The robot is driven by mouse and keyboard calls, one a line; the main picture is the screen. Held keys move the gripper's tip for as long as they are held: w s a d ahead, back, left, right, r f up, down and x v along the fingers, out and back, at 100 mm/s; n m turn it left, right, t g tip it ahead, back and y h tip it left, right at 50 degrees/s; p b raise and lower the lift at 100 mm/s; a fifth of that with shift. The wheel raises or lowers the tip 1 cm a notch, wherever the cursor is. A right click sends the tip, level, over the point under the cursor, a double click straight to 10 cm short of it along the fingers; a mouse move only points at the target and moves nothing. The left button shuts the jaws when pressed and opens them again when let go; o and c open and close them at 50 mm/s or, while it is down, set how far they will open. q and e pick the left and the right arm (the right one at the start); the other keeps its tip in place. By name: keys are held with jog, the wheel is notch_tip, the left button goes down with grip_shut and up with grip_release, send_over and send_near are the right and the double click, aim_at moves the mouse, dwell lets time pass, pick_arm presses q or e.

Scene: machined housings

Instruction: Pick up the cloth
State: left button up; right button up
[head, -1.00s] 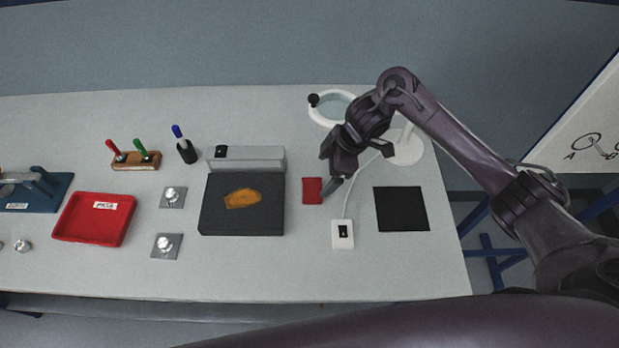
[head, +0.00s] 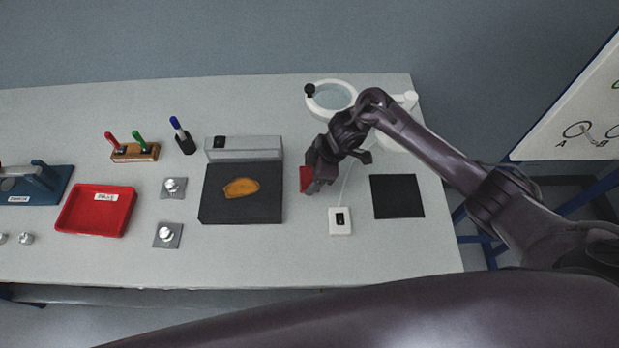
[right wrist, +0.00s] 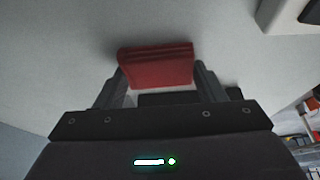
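The folded red cloth (head: 306,179) lies on the table right of the black plate, its right side hidden by my right gripper (head: 316,184). In the right wrist view the cloth (right wrist: 158,68) sits between the two fingers of my right gripper (right wrist: 158,78). The fingers stand wide apart, one at each side of the cloth, with a thin gap showing low at the left; contact at the right side cannot be told. The cloth looks to be still on the table. My left gripper is not in view.
A white switch box (head: 340,228) and black mat (head: 397,196) are at the right. A magnifier lamp (head: 331,96) stands behind. A red tray (head: 68,226) is far left. The front table strip is clear.

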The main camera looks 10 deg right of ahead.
jog(key=c, duration=0.4)
jog(key=shift+r, duration=0.1)
jog(key=shift+r, duration=0.6)
notch_tip(320, 180, up, 19)
jog(key=shift+f+p, duration=0.2)
jog(key=shift+p, duration=0.8)
